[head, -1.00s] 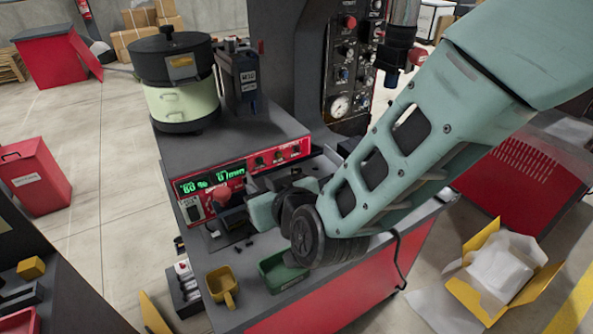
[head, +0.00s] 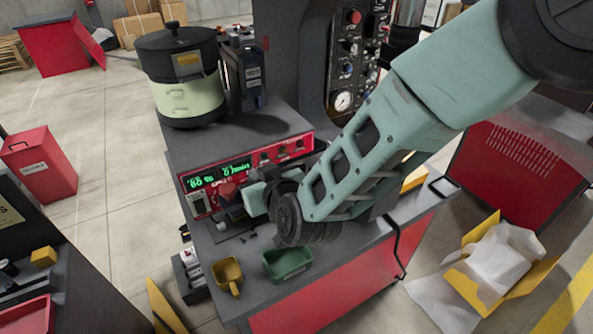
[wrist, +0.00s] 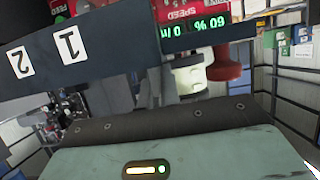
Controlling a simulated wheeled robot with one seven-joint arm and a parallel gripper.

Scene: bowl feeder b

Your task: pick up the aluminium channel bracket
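I cannot make out the aluminium channel bracket in either view; it may be hidden behind my arm or the dark bar. My gripper (head: 245,205) is low over the bench, just in front of the red control panel (head: 222,177). My wrist covers much of it in the head view. In the wrist view its pale green body fills the bottom, and a dark bar with labels 1 and 2 (wrist: 95,50) crosses in front. The fingertips are not clear, so I cannot tell whether they are open or hold anything.
A red knob (head: 228,192) stands close to my gripper. A green tray (head: 288,263) and a yellow scoop (head: 227,273) sit on the bench front. The bowl feeder (head: 185,75) stands behind. An open yellow box (head: 500,260) lies on the floor at right.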

